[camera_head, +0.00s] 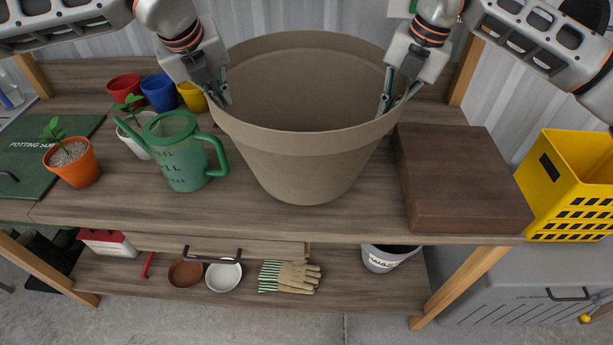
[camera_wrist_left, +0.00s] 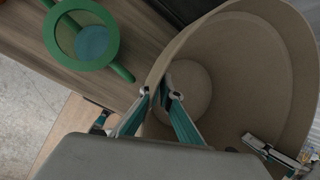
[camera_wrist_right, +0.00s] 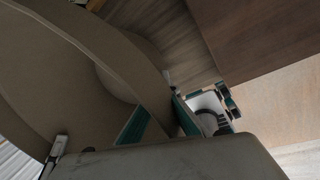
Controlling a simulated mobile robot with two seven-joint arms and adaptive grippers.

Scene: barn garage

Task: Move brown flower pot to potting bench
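The large brown flower pot (camera_head: 310,165) is upright over the middle of the wooden potting bench (camera_head: 150,218). Its base appears at the bench top; I cannot tell for sure whether it touches. My left gripper (camera_head: 222,90) is at the pot's left rim. In the left wrist view its fingers (camera_wrist_left: 155,92) are drawn in around the rim of the pot (camera_wrist_left: 215,75), one inside and one outside. My right gripper (camera_head: 390,100) is at the right rim. In the right wrist view its fingers (camera_wrist_right: 166,95) straddle the pot wall (camera_wrist_right: 120,70) closely.
A green watering can (camera_head: 178,155) stands close left of the pot. A dark wooden block (camera_head: 460,180) lies close on its right. Small colored pots and a potted seedling (camera_head: 72,165) are at left. A yellow crate (camera_head: 575,185) is at far right. Gloves (camera_head: 290,277) lie on the lower shelf.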

